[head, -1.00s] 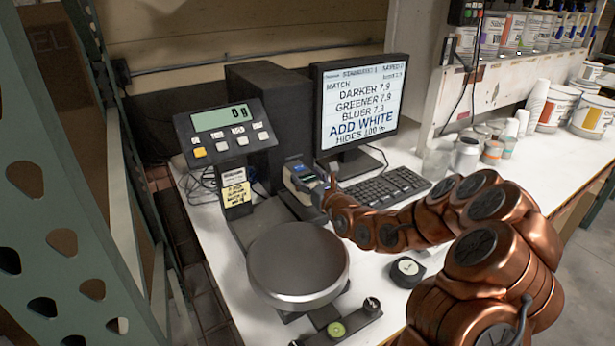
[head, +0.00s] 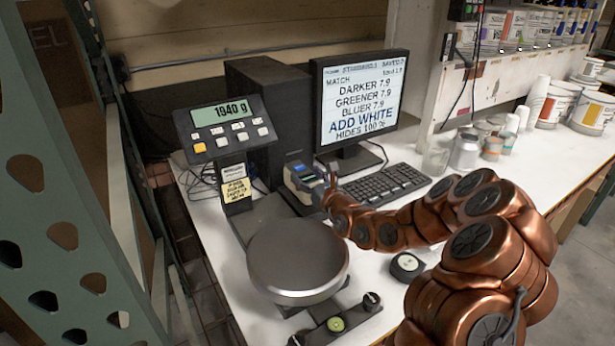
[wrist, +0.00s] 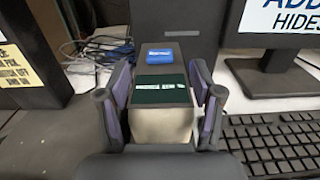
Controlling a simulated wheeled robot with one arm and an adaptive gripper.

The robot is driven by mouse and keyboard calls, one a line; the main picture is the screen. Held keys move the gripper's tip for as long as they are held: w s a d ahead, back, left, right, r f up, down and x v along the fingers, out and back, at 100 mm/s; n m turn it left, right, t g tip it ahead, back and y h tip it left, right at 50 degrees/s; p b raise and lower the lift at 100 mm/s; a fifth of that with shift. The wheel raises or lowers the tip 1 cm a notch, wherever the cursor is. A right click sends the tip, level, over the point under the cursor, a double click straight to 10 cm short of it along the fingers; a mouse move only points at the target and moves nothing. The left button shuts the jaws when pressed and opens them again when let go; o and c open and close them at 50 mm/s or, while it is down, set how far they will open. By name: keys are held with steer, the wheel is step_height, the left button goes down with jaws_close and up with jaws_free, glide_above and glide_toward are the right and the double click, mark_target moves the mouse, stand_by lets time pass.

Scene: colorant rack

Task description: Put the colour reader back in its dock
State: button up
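The colour reader (head: 304,177) is a pale, boxy device with a dark green screen and a blue end piece. It sits at the low black dock (head: 292,202), behind the scale pan and left of the keyboard. In the wrist view the reader (wrist: 162,92) lies between the two fingers of my gripper (wrist: 162,90), which are close against both its sides. In the head view my gripper (head: 328,186) is at the reader's right end. I cannot tell whether the reader is fully seated, as its underside is hidden.
The keyboard (head: 385,184) and monitor (head: 362,100) stand to the right and behind. Cans and cups stand further right.

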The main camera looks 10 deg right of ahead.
steer(key=o, duration=0.4)
steer(key=shift+f, duration=0.35)
steer(key=shift+r, duration=0.65)
steer(key=b+v, duration=0.5)
steer(key=v, duration=0.4)
steer(key=shift+b, duration=0.3)
steer(key=shift+s+d+f+b, duration=0.1)
steer(key=shift+f+b, duration=0.05)
steer(key=shift+b, duration=0.7)
steer(key=s+b, duration=0.1)
steer(key=b, duration=0.4)
steer(key=shift+d, duration=0.15)
